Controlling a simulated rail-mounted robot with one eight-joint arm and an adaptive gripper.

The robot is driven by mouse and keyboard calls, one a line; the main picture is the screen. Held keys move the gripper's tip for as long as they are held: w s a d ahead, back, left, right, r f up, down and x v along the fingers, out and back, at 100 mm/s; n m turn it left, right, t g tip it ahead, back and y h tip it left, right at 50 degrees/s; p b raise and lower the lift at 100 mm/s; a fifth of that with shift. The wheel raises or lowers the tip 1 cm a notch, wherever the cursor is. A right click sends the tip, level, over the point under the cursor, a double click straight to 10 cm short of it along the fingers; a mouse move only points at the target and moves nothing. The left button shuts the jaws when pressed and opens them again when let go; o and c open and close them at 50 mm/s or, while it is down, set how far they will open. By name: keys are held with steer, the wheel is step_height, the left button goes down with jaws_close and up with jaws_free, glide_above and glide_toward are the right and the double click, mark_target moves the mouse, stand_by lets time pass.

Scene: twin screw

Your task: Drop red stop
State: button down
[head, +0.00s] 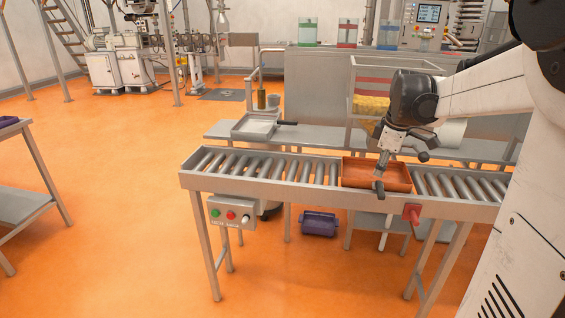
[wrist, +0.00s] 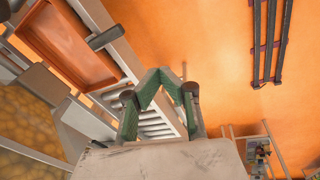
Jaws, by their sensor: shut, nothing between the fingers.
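A red stop piece (head: 412,213) sits on the front side rail of the roller conveyor (head: 260,172), just right of an orange-red tray (head: 400,178). I cannot make it out in the wrist view. The tray lies on the rollers, with a dark handle (head: 378,188) at its front; the tray also shows at the upper left of the wrist view (wrist: 72,45). My gripper (head: 381,172) appears over the tray in the head view, left of and above the red piece. In the wrist view its fingers (wrist: 160,74) meet at the tips, with nothing between them.
A control box (head: 231,214) with green and red buttons hangs on the conveyor's front left. A purple bin (head: 319,223) is below the conveyor. A bench with a metal tray (head: 256,127) stands behind it. Open orange floor lies to the left.

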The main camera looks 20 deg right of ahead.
steer(key=s+d+f+n+y+p, duration=0.1)
steer(key=d+f, duration=0.3)
steer(key=d, duration=0.8)
steer(key=s+d+f+n+g+y+p, duration=0.1)
steer(key=d+f, duration=0.3)
steer(key=d, duration=0.7)
steer(key=shift+s+d+n+p, duration=0.35)
steer(key=shift+s+n, duration=0.25)
steer(key=shift+s, duration=0.3)
steer(key=shift+f, duration=0.2)
steer(key=f, duration=0.4)
steer(key=w+a+f, duration=0.1)
steer(key=f, duration=0.4)
steer(key=a+f, duration=0.1)
steer(key=f, duration=0.3)
steer(key=shift+w+a+f+b, duration=0.1)
steer(key=shift+w+f+b, duration=0.2)
steer(key=shift+w, duration=0.05)
